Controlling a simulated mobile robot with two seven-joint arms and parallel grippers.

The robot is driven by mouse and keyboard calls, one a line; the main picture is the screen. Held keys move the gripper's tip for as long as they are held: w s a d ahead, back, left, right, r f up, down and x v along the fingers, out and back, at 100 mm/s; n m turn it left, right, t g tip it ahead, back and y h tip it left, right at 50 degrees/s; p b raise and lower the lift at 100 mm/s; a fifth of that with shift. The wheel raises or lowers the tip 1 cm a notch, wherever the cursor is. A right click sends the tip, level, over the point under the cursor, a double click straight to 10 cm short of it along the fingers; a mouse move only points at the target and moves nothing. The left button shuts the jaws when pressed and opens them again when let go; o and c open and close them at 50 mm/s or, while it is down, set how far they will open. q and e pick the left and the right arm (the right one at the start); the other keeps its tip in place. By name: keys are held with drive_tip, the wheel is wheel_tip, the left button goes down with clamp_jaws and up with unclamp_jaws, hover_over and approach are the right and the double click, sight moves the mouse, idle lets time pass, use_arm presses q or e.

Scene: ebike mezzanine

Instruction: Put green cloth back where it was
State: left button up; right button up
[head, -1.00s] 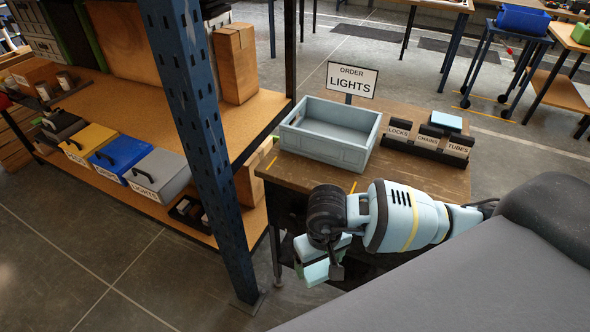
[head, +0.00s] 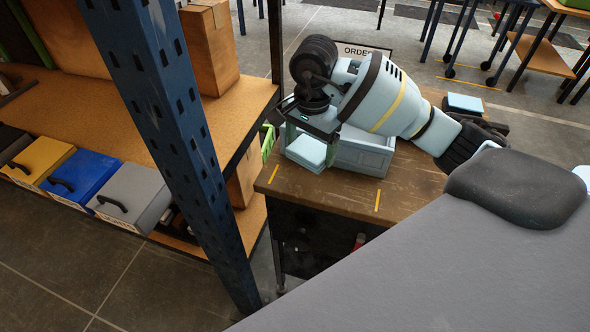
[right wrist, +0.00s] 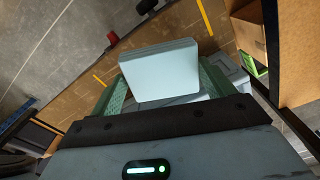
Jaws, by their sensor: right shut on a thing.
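My right gripper (head: 308,142) is shut on a folded, pale blue-green cloth (head: 307,152), a flat squarish pad. It is over the left part of the wooden order table, in front of the grey-blue tote (head: 365,153). In the right wrist view the cloth (right wrist: 160,74) sits between the green fingers (right wrist: 162,92), with the tabletop behind it. I cannot tell whether the cloth touches the table. A similar pale blue pad (head: 464,103) lies at the table's back right. My left gripper is not in view.
The order table (head: 335,191) has clear wood at its front, with yellow tape marks. A blue rack post (head: 172,130) stands left of it. The order sign (head: 358,50) is mostly hidden.

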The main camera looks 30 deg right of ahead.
drive_tip(key=shift+w+d+r, duration=0.15)
drive_tip(key=shift+w+r, duration=0.2)
drive_tip(key=shift+s, duration=0.1)
hover_over(308, 183)
wheel_tip(308, 183, down, 5)
drive_tip(key=shift+f, duration=2.45)
drive_tip(key=shift+f, duration=0.15)
drive_tip(key=o, duration=0.9)
